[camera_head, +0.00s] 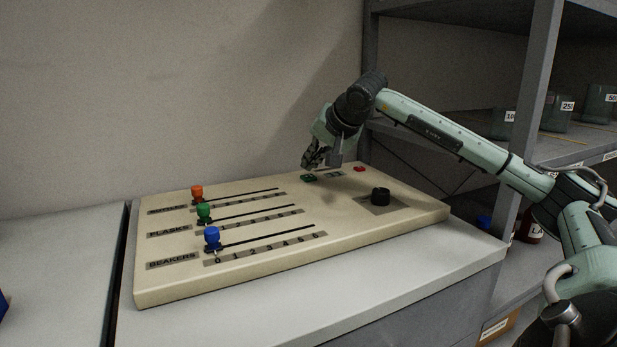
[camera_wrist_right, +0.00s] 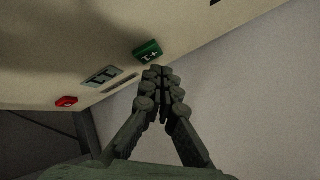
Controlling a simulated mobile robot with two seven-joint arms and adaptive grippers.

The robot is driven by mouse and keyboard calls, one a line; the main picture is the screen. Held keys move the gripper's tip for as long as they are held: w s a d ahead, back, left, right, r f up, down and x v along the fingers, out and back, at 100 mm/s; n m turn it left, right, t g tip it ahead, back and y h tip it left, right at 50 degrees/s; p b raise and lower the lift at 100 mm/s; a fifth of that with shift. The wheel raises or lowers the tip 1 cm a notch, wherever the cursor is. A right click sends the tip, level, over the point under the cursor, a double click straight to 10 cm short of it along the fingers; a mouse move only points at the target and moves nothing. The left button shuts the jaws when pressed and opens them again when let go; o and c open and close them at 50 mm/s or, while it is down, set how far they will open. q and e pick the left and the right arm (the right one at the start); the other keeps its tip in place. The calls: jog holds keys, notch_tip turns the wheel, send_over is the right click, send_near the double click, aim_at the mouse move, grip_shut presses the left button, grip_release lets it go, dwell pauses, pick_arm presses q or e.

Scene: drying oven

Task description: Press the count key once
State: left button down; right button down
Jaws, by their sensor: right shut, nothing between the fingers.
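A green key (camera_head: 309,178) with a white mark sits near the back edge of the beige panel (camera_head: 290,262); it also shows in the right wrist view (camera_wrist_right: 147,50). My right gripper (camera_head: 313,160) is shut and empty, with its fingers pointing down just above the green key. In the wrist view its fingertips (camera_wrist_right: 160,72) appear just below the key, and I cannot tell whether they touch it. A small grey display (camera_wrist_right: 102,76) lies between the green key and a red key (camera_wrist_right: 67,102). The red key (camera_head: 359,169) is apart from the gripper. My left gripper is not in view.
Orange (camera_head: 196,192), green (camera_head: 203,212) and blue (camera_head: 212,238) slider knobs stand at the left ends of their slots. A black knob (camera_head: 380,196) stands at the panel's right. A grey shelf rack (camera_head: 538,85) with containers is at right. A wall is behind.

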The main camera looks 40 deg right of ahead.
jog(key=shift+f, duration=0.1)
jog(key=shift+f, duration=0.35)
jog(key=shift+f+b, duration=0.5)
jog(key=shift+b, duration=0.1)
dwell(0.5)
jog(key=shift+r, duration=0.1)
jog(key=shift+r+p, duration=0.8)
jog(key=shift+p, duration=0.15)
